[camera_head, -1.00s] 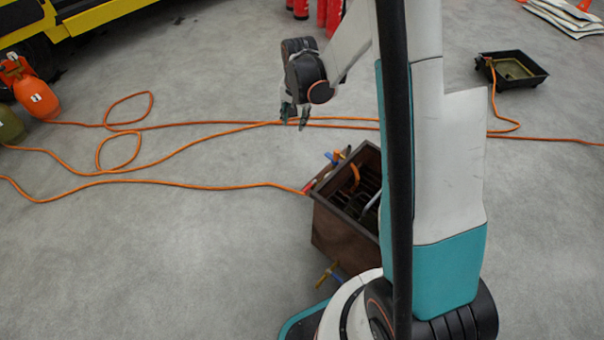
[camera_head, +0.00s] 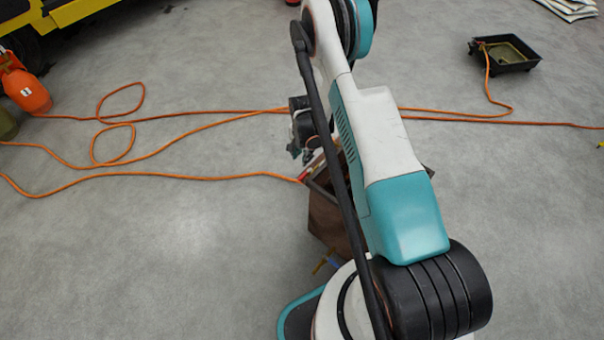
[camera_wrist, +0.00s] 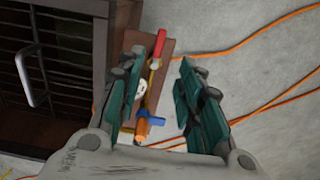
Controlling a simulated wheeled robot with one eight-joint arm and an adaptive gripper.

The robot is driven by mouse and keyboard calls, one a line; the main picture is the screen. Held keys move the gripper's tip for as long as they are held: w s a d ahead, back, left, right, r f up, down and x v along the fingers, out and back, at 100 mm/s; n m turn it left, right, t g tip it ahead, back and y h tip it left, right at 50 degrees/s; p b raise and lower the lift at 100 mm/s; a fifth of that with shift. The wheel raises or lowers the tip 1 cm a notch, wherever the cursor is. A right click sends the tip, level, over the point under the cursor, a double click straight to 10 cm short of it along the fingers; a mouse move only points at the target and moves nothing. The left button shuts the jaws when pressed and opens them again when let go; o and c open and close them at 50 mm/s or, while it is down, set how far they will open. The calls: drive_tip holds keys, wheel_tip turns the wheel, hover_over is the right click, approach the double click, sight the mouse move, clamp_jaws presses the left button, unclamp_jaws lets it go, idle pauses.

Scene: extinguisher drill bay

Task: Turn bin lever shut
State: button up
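The brown bin (camera_head: 328,222) stands beside my base in the head view, largely hidden behind my arm. In the wrist view its dark wall and slatted inside (camera_wrist: 60,65) fill the left. A brown plate at its side carries a red-handled lever (camera_wrist: 159,43), a yellow piece below it and a blue handle (camera_wrist: 150,119) beside an orange fitting (camera_wrist: 141,128). I cannot tell which is the bin lever. My gripper (camera_wrist: 158,85) is open, its teal fingers on either side of these fittings in the picture. No contact shows. In the head view my gripper (camera_head: 294,152) is beside the bin.
Orange hoses (camera_head: 170,178) run over the floor on the left and behind the bin. A metal handle (camera_wrist: 31,76) shows inside the bin.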

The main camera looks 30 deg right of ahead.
sight(302, 176)
wheel_tip(302, 176, down, 13)
drive_tip(key=b, duration=0.4)
drive_tip(key=shift+c, duration=0.5)
clamp_jaws()
